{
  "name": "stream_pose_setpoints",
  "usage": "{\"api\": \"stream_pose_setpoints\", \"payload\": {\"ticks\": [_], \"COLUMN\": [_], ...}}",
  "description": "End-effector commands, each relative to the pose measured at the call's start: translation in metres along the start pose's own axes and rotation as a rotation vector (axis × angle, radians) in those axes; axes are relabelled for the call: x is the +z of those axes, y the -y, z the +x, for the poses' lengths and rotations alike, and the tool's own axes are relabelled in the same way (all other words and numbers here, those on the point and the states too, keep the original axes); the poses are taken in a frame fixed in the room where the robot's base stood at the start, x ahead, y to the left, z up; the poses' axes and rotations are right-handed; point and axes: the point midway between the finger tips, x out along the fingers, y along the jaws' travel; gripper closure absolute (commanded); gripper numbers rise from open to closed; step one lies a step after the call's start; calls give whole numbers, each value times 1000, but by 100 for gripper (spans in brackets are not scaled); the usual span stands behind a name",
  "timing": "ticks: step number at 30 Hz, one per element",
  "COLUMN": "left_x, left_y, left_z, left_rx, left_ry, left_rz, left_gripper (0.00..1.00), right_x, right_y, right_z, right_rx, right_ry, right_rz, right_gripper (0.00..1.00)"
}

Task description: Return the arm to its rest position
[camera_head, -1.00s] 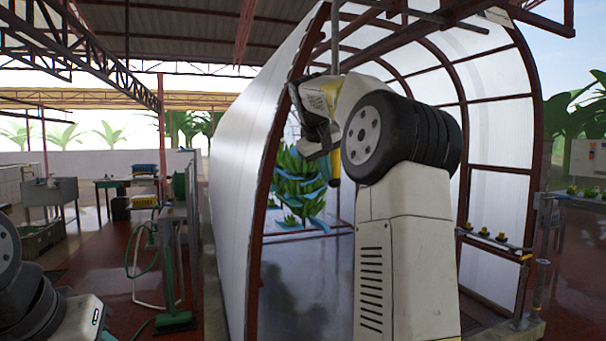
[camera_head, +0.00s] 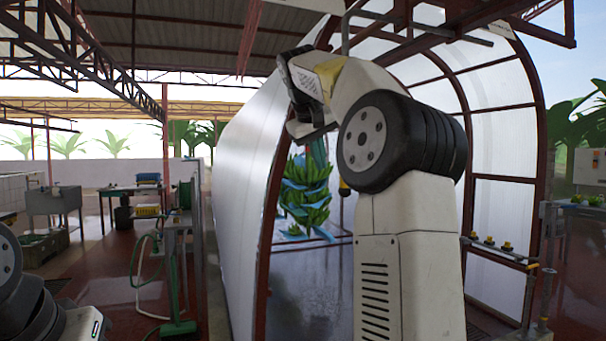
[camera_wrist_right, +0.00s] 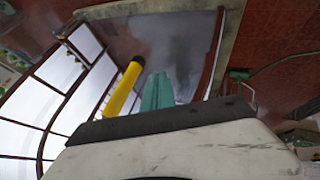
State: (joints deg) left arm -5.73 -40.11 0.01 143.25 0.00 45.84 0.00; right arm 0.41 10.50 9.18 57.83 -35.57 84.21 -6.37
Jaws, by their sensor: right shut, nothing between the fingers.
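My right arm rises on the right of the head view and bends over at the top. Its gripper (camera_head: 312,132) is at the mouth of the white arched tunnel, shut and empty, its fingers seen only in part. A green banana bunch (camera_head: 305,190) with blue sheets between its hands hangs inside the tunnel, below and apart from the gripper. In the right wrist view, a yellow rod-like piece (camera_wrist_right: 123,88) and a teal piece (camera_wrist_right: 157,92) show beyond my wrist housing. I cannot tell whether either touches the gripper. My left arm shows only in part at lower left; its gripper is out of view.
The tunnel wall (camera_head: 235,170) and its dark red frame stand close to my right arm. Overhead beams and a rail are near its top. A green stand (camera_head: 178,328) with a hose is on the left. A post rail (camera_head: 500,250) stands on the right. Red floor is open at left.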

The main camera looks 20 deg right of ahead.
Motion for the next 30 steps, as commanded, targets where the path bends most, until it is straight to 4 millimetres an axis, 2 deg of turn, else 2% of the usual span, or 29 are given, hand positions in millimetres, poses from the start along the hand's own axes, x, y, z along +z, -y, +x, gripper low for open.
{"api": "stream_pose_setpoints", "payload": {"ticks": [6,22,26,30], "left_x": [0,0,0,0], "left_y": [0,0,0,0], "left_z": [0,0,0,0], "left_rx": [0,0,0,0], "left_ry": [0,0,0,0], "left_rz": [0,0,0,0], "left_gripper": [64,64,64,64], "right_x": [0,3,22,67], "right_y": [0,3,21,59], "right_z": [-16,-18,-22,-24], "right_rx": [0,-7,-48,-137], "right_ry": [0,-4,-23,-52], "right_rz": [0,-4,-23,-35], "right_gripper": [100,100,100,100]}}
